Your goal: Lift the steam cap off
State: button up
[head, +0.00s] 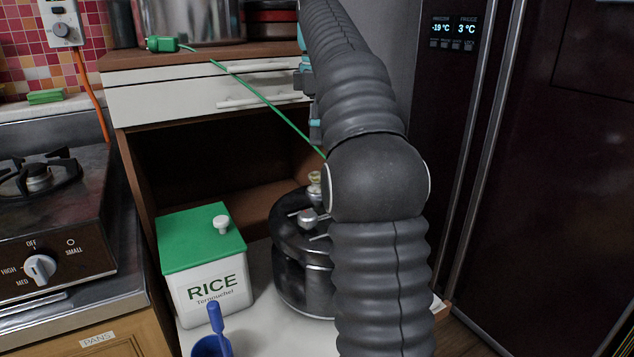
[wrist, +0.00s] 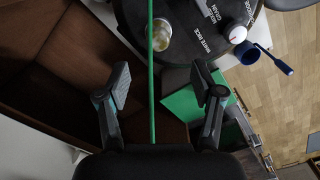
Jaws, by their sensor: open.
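The steam cap (head: 314,186) is a small pale yellowish knob on top of the dark round cooker (head: 302,275), partly behind my arm in the head view. In the wrist view the cap (wrist: 162,33) sits near the edge of the dark lid (wrist: 192,50), at the top of the picture. My gripper (wrist: 162,84) is open and empty, its fingers spread wide, and the cap lies beyond the fingertips, apart from them. In the head view the fingers are hidden behind my arm.
A taut green cord (head: 270,108) runs from a green plug (head: 160,44); in the wrist view it (wrist: 152,100) crosses between my fingers, along the cap's left edge. A green-lidded rice box (head: 205,260) and blue cup (head: 207,346) stand beside the cooker. An open wooden cabinet (head: 145,165) is behind.

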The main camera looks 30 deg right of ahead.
jog(key=f+b, duration=0.2)
jog(key=f, duration=0.3)
jog(key=f+b, duration=0.1)
jog(key=f, duration=0.5)
jog(key=shift+w+f+b, duration=0.2)
jog(key=shift+f+b, duration=0.1)
jog(key=shift+b, duration=0.05)
jog(key=c, duration=1.3)
